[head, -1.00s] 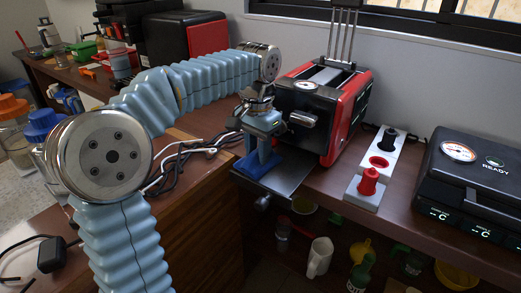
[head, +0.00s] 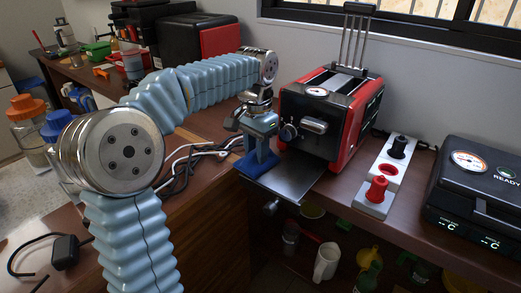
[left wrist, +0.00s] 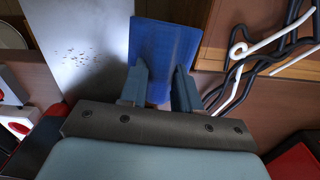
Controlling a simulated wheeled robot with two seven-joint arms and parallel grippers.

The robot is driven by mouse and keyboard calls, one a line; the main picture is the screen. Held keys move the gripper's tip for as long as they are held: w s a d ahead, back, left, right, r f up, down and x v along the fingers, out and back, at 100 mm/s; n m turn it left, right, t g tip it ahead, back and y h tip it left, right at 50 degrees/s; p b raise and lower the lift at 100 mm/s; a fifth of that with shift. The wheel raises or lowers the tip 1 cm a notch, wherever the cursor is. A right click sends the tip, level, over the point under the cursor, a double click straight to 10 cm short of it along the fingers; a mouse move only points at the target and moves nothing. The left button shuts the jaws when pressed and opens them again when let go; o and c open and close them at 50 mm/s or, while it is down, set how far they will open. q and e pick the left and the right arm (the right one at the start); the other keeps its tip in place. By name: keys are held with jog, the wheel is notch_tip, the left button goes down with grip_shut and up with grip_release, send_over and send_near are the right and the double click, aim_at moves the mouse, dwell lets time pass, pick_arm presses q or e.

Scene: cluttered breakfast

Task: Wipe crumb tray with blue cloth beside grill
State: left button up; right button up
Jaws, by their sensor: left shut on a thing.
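The crumb tray (head: 300,184) is a flat grey metal plate sticking out from under the red and black grill (head: 328,115) in the head view. In the left wrist view the tray (left wrist: 85,28) shows a patch of dark crumbs (left wrist: 85,52). The blue cloth (head: 247,166) is a flat blue piece at the tray's left edge; it also shows in the left wrist view (left wrist: 165,45). My left gripper (head: 261,150) points down, shut on the blue cloth; its fingers also show in the left wrist view (left wrist: 160,85). Whether the cloth touches the tray surface is unclear. My right gripper is not in view.
Black and white cables (head: 190,158) lie left of the cloth. A black appliance (head: 475,190) is at far right. A lower shelf holds a white mug (head: 326,262).

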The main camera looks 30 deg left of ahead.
pick_arm(q)
jog(key=shift+a, duration=0.7)
jog(key=shift+r, duration=0.1)
jog(key=shift+r+p, duration=0.85)
jog(key=shift+r, duration=1.25)
jog(key=shift+s+f+b, duration=0.1)
jog(key=shift+s+b, duration=0.65)
jog(key=shift+s, duration=0.5)
jog(key=s+b, duration=0.1)
jog(key=s, duration=0.2)
jog(key=shift+a, duration=0.15)
